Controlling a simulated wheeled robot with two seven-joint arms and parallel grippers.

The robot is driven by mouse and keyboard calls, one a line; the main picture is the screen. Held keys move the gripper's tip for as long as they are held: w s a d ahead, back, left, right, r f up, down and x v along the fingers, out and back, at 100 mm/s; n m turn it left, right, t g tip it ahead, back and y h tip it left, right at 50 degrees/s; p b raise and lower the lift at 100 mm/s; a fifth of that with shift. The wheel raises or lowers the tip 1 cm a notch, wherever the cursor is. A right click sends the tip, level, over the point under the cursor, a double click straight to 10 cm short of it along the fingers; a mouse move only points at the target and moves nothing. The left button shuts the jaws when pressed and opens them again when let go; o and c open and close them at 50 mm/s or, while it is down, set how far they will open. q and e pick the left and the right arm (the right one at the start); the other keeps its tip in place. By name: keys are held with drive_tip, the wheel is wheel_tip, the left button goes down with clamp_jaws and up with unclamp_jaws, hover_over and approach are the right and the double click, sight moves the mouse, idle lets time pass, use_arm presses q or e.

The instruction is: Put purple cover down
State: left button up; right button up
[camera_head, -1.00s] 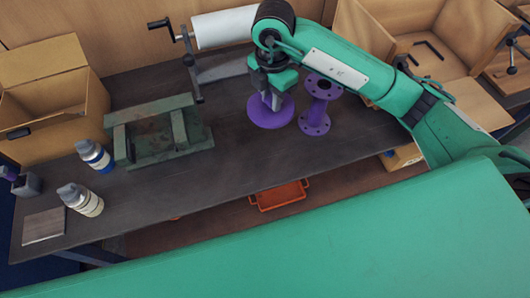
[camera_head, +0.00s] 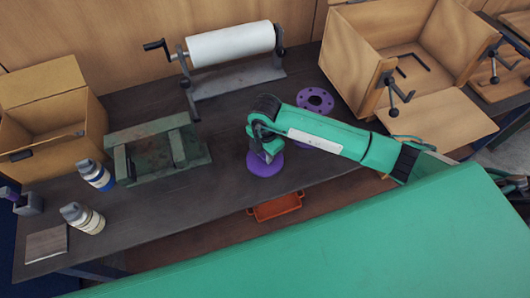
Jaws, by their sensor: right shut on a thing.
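The purple cover (camera_head: 264,164) is a flat round disc near the front edge of the dark table. My right gripper (camera_head: 268,154) is above it and shut on it, with the fingers mostly hidden by the wrist. I cannot tell whether the cover touches the table. The purple flanged pipe (camera_head: 315,100) is to the right and behind; my right forearm hides its middle, and part of a lower flange shows below the arm. My left gripper is not in view.
A green metal stand (camera_head: 158,150) and two bottles (camera_head: 95,175) are to the left. A cardboard box (camera_head: 50,115) is at far left. A paper roll holder (camera_head: 230,46) is behind. An orange tray (camera_head: 275,207) is below the front edge. Bare table lies between stand and cover.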

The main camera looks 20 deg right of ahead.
drive_tip(key=shift+f, duration=0.6)
drive_tip(key=shift+f, duration=0.1)
drive_tip(key=shift+f, duration=0.15)
drive_tip(key=o, duration=1)
drive_tip(key=shift+c, duration=0.2)
